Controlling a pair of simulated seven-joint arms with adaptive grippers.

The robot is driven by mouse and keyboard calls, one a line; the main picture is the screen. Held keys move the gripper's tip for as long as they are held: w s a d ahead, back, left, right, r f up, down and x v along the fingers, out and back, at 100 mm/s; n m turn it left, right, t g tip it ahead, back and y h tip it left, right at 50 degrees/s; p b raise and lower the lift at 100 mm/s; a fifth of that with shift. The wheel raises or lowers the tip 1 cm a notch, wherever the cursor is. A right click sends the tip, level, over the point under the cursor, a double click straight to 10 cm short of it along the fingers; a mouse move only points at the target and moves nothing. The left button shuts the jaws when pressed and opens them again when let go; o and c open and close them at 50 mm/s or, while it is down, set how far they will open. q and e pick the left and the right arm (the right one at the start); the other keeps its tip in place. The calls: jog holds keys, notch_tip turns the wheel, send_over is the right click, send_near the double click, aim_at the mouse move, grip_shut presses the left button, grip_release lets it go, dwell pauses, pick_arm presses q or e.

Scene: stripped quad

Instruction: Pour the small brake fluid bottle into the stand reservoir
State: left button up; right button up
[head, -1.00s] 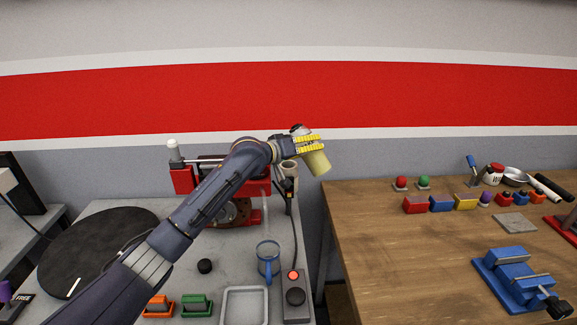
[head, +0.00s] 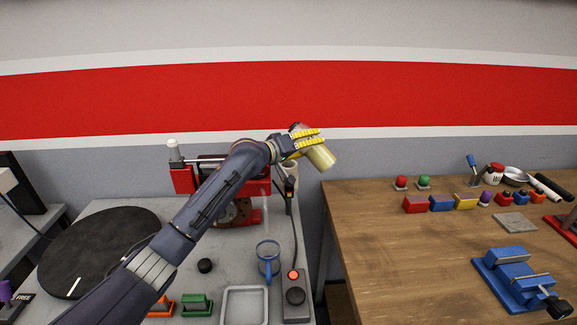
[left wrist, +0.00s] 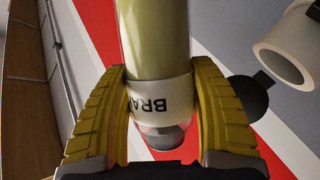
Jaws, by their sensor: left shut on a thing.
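The small brake fluid bottle (head: 320,156), pale yellow with a white label reading "BRA", is held in my left gripper (head: 306,141). In the left wrist view the yellow fingers (left wrist: 163,110) close on both sides of the bottle's label (left wrist: 160,98). The bottle is tilted, its neck end up and to the left, its body down and to the right. Whether it is capped is unclear. The pale, round stand reservoir (head: 290,170) is just below the gripper, partly hidden by it. Its open mouth seems to show in the left wrist view (left wrist: 283,62), apart from the bottle.
A red machine (head: 255,188) stands behind my left arm. The wooden bench (head: 400,260) at right holds a blue vise (head: 512,275) and coloured blocks.

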pick_arm(q)
jog(key=shift+s+d+n+h, duration=0.15)
jog(key=shift+n+h, duration=0.15)
jog(key=shift+n, duration=0.2)
dwell(1.3)
jog(key=shift+d+r+n+h, duration=0.2)
jog(key=shift+r+n+h, duration=0.25)
jog(key=shift+n, duration=0.25)
dwell(1.8)
jog(key=shift+d+f+n+t+h+p, duration=0.15)
jog(key=shift+n+t+h+p, duration=0.2)
jog(key=shift+n, duration=0.45)
dwell(1.7)
jog(key=shift+r+n, duration=0.3)
jog(key=shift+n, duration=0.1)
dwell(0.8)
